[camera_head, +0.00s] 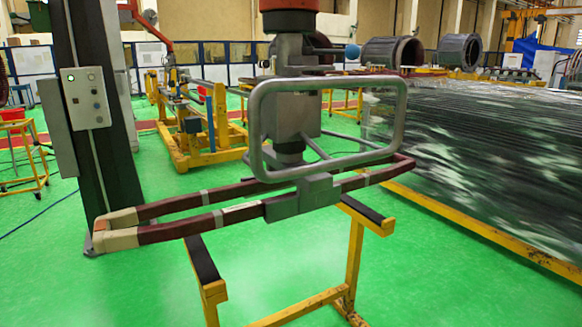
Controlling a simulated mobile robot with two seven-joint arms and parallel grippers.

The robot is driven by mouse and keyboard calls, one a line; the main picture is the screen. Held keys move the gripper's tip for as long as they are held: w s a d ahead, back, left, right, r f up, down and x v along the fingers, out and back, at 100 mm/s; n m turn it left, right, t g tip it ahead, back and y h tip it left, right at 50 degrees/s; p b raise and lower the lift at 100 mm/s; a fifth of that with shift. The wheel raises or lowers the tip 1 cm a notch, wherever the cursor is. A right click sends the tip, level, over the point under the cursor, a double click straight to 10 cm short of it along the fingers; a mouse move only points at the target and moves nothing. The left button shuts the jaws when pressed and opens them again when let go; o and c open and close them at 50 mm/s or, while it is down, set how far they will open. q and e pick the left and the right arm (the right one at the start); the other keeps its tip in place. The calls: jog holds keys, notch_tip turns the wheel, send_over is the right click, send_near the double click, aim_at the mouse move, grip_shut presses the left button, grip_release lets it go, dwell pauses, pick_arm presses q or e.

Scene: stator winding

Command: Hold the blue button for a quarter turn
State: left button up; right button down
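A light grey control box (86,98) with a lit green lamp and several small round buttons is on the dark column at the left. The buttons are too small for me to tell which one is blue. A dark red coil (176,228) with pale wrapped ends hangs level in a grey clamp (302,196) under a lifting device with a grey handle frame (258,128). A blue ball (352,51) sits on a short rod at the device's upper right. Neither of my grippers is in view.
A yellow trestle (352,262) with black pads stands under the coil. A long machine part under clear wrapping (490,150) fills the right side. A yellow frame (185,150) stands behind. Green floor is open at the lower left.

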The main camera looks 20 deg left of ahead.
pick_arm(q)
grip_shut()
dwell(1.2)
